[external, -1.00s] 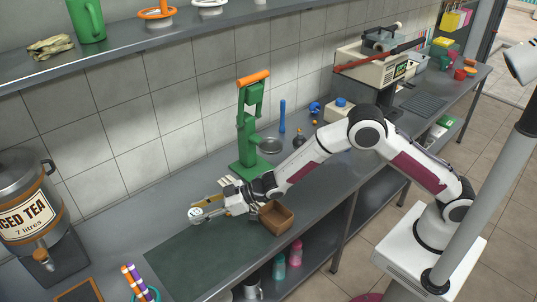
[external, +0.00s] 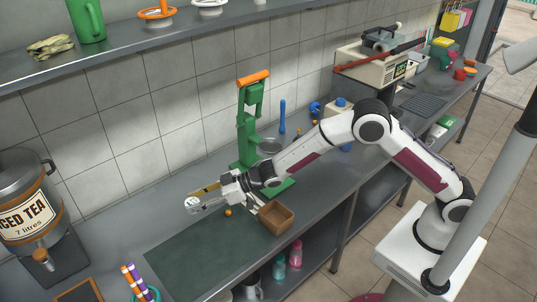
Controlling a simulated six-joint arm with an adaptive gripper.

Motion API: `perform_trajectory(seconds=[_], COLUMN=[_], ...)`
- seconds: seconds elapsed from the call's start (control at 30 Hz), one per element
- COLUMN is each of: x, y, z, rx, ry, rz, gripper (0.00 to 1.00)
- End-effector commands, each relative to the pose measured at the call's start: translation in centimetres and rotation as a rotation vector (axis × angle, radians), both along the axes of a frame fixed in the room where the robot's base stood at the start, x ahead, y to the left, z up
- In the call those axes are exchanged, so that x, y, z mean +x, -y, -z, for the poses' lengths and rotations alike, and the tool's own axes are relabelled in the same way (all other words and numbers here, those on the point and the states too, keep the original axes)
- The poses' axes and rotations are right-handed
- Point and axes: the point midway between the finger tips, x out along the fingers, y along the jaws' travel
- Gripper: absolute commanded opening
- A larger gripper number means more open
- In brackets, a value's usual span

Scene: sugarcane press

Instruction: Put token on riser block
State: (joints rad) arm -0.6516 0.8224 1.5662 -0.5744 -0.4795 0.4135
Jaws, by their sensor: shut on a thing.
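My gripper (external: 203,204) is above the counter, left of the green press. It is shut on a small pale, round thing with dark marks at its tip, which looks like the token (external: 191,205). The fingers cover part of it, and its exact tilt is too small to tell. A narrow tan strip (external: 205,189) shows along the gripper's far side; I cannot tell what it belongs to. I cannot make out a riser block for certain; it may be hidden behind my gripper or arm.
A brown open box (external: 277,217) stands at the counter's front edge, with a small orange ball (external: 228,212) to its left. The green press (external: 247,135) stands behind my arm. A dark green mat (external: 200,255) lies clear in front. A drink dispenser (external: 27,215) is at left.

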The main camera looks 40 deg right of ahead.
Motion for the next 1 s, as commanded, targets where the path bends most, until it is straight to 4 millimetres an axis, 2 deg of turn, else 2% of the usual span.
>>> perform_trajectory(seconds=[0.2,0.4,1.0], x=[1.6,2.6,4.9], y=[0.6,1.1,3.1], z=[-3.9,-6.6,-13.4], rx=[0.002,0.003,0.002], ry=[0.004,0.003,0.002], rz=[0.002,0.000,0.002], gripper=[0.14,0.14,0.14])
